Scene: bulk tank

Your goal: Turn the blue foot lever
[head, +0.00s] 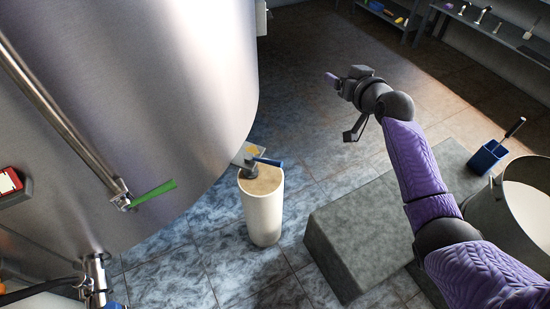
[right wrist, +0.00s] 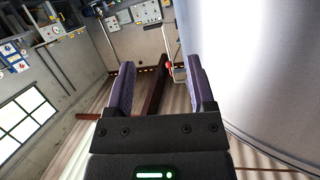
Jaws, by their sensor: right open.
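The blue foot lever (head: 269,162) sits on a grey fitting on top of a pale cylindrical foot (head: 262,212), close to the big steel tank (head: 150,80). Its blue handle points right and slightly down. My right gripper (head: 340,107) is in the air to the upper right of the lever, clear of it. Its two purple fingers are apart with nothing between them, as the right wrist view (right wrist: 160,66) also shows. The lever cannot be made out in the right wrist view. My left gripper is not in view.
A grey stone block (head: 360,225) stands right of the foot, with a blue holder (head: 488,157) and a steel pot (head: 520,205) beyond. Tiled floor between foot and gripper is open.

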